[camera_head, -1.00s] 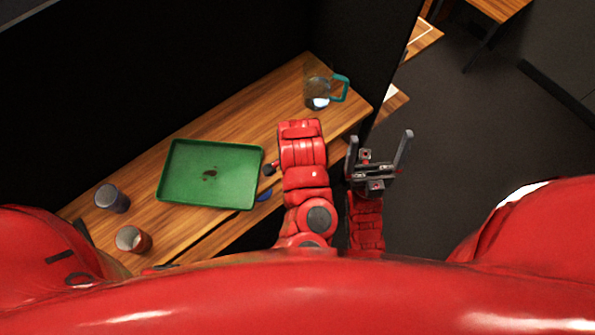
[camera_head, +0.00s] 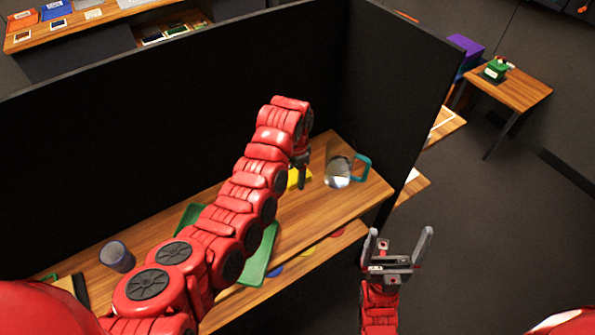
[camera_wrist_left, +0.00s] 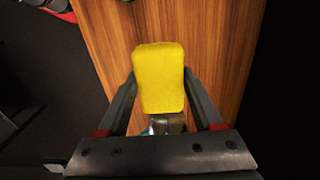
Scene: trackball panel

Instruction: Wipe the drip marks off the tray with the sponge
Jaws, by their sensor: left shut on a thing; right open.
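The yellow sponge (camera_wrist_left: 159,75) is between the fingers of my left gripper (camera_wrist_left: 160,88) in the left wrist view, with the wood surface beyond it. In the head view the sponge (camera_head: 297,179) shows in part behind my left gripper (camera_head: 302,170), which is shut on it near the back of the table. The green tray (camera_head: 262,258) lies to the left of it, mostly hidden behind my left arm. Its drip marks are hidden now. My right gripper (camera_head: 397,254) is open and empty, off the table's right side.
A clear jug with a teal handle (camera_head: 338,171) stands close to the right of the left gripper. A dark cup (camera_head: 117,256) stands at the table's left. Black partitions (camera_head: 150,120) close the back and right side.

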